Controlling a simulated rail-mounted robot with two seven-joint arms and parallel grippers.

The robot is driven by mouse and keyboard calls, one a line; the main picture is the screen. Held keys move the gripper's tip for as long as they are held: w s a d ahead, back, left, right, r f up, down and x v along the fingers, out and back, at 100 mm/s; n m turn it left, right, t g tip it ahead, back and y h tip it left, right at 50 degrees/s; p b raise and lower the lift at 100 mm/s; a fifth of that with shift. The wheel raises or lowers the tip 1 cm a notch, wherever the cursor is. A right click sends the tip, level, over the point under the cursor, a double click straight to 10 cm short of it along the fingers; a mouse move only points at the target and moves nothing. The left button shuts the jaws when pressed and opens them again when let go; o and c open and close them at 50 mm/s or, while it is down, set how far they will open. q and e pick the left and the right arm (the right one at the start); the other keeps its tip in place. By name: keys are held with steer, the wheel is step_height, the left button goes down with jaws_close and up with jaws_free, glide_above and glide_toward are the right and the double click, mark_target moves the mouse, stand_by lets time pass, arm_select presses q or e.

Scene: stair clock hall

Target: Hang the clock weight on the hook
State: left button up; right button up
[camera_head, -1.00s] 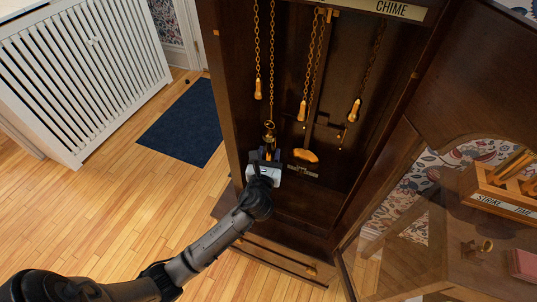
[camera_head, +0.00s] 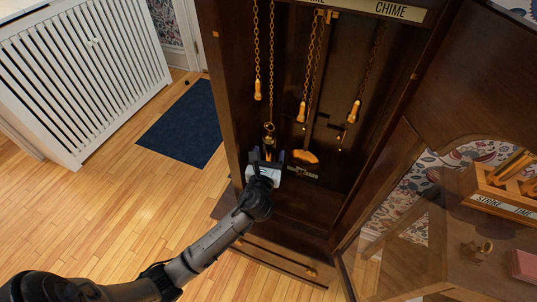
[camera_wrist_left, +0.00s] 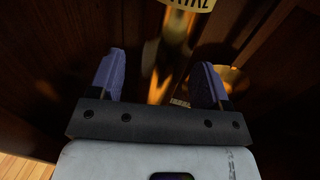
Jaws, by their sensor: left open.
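The brass clock weight (camera_head: 269,150) is upright at the lower end of a long chain (camera_head: 271,60) inside the tall case, apparently hanging from its hook (camera_head: 269,128); the exact contact is too small to tell. My left gripper (camera_head: 267,158) is open around the weight's lower part. In the left wrist view the brass weight (camera_wrist_left: 172,55) with a pale lettered label stands between and beyond the spread blue fingers (camera_wrist_left: 160,80), with dark gaps at both sides. My right gripper is not in view.
A brass pendulum bob (camera_head: 306,156) hangs close right of the gripper. Several chains with brass ends, such as one (camera_head: 302,112), hang nearby. The glazed door (camera_head: 385,200) stands open at right, with a labelled wooden rack (camera_head: 500,195) beyond.

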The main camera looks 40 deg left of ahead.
arm_select(q)
steer(key=shift+s+d+f, duration=0.1)
steer(key=shift+s+d, duration=0.05)
steer(key=shift+s, duration=0.1)
steer(key=p+v, duration=0.4)
steer(key=v, duration=0.9)
steer(key=shift+d, duration=0.1)
